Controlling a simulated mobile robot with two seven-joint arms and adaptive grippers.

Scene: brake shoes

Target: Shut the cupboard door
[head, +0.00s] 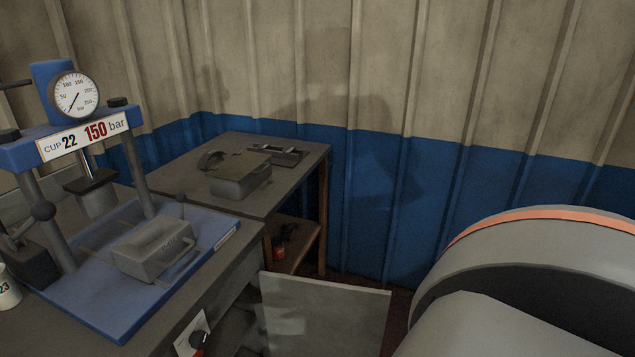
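The cupboard door (325,315) is a flat light-grey panel at the bottom centre. It stands open, swung out from the front of the grey workbench (215,290). Its lower part is cut off by the picture's bottom edge. Dark open space with shelf-like parts (238,325) shows to the left of the door. A large grey link of my arm with an orange band fills the lower right, to the right of the door. Neither of my grippers is in view.
A blue press (90,150) with a gauge stands on the bench, a grey metal block (153,248) on its base. A farther table (170,180) bears a grey case (240,175). A corrugated wall (400,80) closes the back.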

